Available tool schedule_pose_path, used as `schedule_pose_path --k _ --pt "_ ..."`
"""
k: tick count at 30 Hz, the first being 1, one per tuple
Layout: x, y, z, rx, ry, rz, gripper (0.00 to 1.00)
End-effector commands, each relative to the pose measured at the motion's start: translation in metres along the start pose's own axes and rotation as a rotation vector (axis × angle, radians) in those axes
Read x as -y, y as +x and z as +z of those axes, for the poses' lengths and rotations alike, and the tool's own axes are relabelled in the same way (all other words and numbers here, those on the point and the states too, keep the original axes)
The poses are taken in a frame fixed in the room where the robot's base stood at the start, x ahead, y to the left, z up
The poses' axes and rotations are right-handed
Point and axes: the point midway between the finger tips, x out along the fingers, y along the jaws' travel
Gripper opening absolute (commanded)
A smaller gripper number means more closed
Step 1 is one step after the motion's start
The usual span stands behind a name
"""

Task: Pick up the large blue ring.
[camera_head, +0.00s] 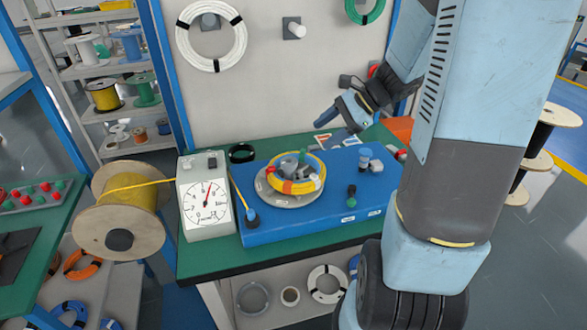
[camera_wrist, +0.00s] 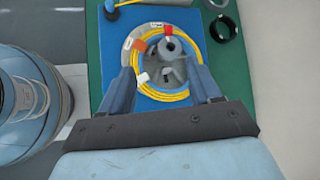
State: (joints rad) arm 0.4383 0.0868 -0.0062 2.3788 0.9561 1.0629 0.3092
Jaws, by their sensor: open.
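My gripper (camera_head: 334,126) is open and empty, held above the back of the bench. In the wrist view my gripper (camera_wrist: 164,72) has its fingers spread, with a coil showing between and beyond them. That coil (camera_head: 300,186) is mostly yellow, with a blue strand along it in the wrist view (camera_wrist: 180,93) and orange, red and white tags. It lies on a round grey turntable (camera_head: 290,201). I cannot tell which is the large one.
The turntable sits on a blue machine bed (camera_head: 330,213) on a green bench (camera_head: 200,262). A dial gauge (camera_head: 207,200) and a yellow cable spool (camera_head: 120,212) stand to the left. A black ring (camera_head: 241,153) lies behind. A white coil (camera_head: 211,36) hangs on the wall panel.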

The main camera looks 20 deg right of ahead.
Motion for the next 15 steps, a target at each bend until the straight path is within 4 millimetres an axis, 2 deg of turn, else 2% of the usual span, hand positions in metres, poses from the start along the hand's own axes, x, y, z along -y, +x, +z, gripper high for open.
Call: schedule_pose_path --k 1,9,15 --pt "0.004 0.003 -0.016 0.026 0.079 -0.027 0.63" --pt "0.023 0.015 -0.088 0.151 0.448 -0.186 0.63" --pt "0.028 0.017 -0.122 0.199 0.6 -0.26 0.63"
